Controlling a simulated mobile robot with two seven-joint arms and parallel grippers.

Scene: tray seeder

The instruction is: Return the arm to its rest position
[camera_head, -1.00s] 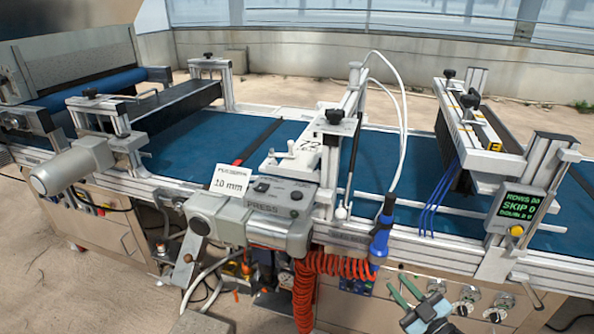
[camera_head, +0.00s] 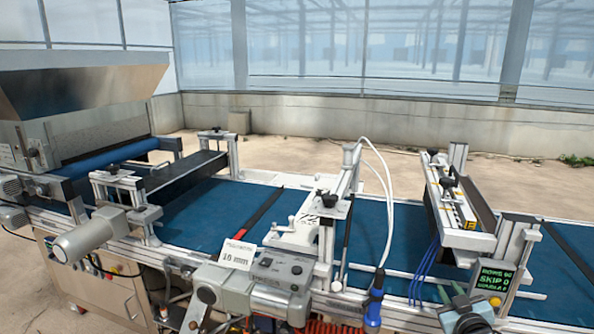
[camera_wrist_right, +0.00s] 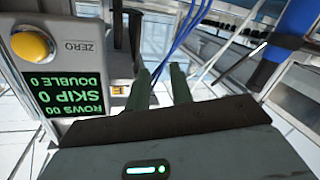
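My right gripper (camera_head: 451,291) is at the bottom right of the head view, in front of the machine's near rail and just left of the display box. In the right wrist view its two green fingers (camera_wrist_right: 160,82) stand apart with nothing between them. The display box (camera_wrist_right: 73,62) is close on the left of that view, with a yellow button and green text; it also shows in the head view (camera_head: 494,277). My left gripper is in neither view.
The seeder's blue belt (camera_head: 190,222) runs across the head view. A blue-handled hose tool (camera_head: 374,305) hangs left of my right gripper. Blue tubes (camera_head: 424,272) hang from the row unit (camera_head: 455,215) behind it. A grey press box (camera_head: 280,272) stands at front centre.

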